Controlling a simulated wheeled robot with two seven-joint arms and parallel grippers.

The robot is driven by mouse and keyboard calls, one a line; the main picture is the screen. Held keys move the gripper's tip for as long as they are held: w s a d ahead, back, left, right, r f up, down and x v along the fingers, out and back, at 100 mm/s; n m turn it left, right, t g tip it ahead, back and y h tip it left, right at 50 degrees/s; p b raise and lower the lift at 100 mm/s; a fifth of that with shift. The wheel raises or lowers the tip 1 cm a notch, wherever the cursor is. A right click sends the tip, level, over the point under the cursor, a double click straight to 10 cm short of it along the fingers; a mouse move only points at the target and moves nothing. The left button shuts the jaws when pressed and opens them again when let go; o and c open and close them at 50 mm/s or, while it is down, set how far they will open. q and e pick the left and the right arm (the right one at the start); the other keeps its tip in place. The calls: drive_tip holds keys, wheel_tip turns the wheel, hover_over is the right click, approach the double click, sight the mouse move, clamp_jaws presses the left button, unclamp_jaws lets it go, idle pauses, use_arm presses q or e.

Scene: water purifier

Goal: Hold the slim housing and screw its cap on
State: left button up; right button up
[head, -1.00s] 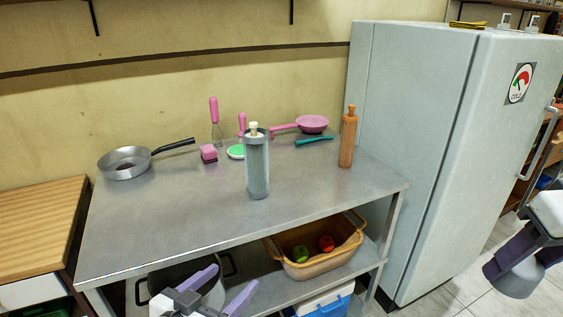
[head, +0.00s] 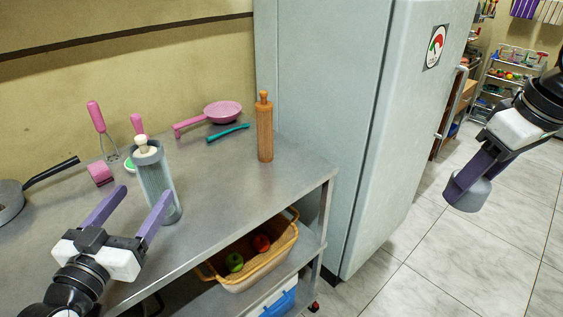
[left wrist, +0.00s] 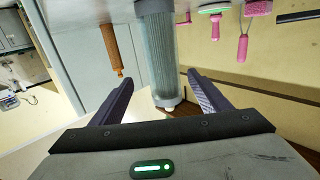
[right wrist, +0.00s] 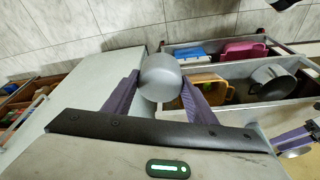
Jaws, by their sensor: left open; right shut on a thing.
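The slim housing (head: 157,185) is a tall clear grey cylinder standing upright on the metal table, with a pale stub at its open-looking top. My left gripper (head: 137,207) is open, its purple fingers close in front of the housing. In the left wrist view the housing (left wrist: 157,60) lies between and beyond the spread fingers (left wrist: 160,95), not gripped. My right gripper (head: 468,178) is shut on the grey round cap (head: 469,194), held out over the floor at the right. The cap also fills the space between the fingers in the right wrist view (right wrist: 160,77).
A wooden rolling pin (head: 265,130) stands on the table (head: 225,185) right of the housing. A basket (head: 255,268) sits on the lower shelf. The fridge (head: 350,130) stands between the table and my right gripper.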

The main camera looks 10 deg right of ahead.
sight(150, 185)
use_arm(q)
drive_tip(key=shift+s+r, duration=0.15)
drive_tip(key=shift+s, duration=0.15)
drive_tip(key=x, duration=0.6)
drive_tip(key=shift+w+d, duration=0.1)
drive_tip(key=shift+w, duration=0.35)
drive_tip(key=x, duration=0.3)
drive_tip(key=f+x, duration=0.1)
drive_tip(key=x, duration=0.1)
drive_tip(key=shift+w+a, duration=0.2)
drive_tip(key=shift+a, duration=0.1)
drive_tip(key=shift+c, duration=0.3)
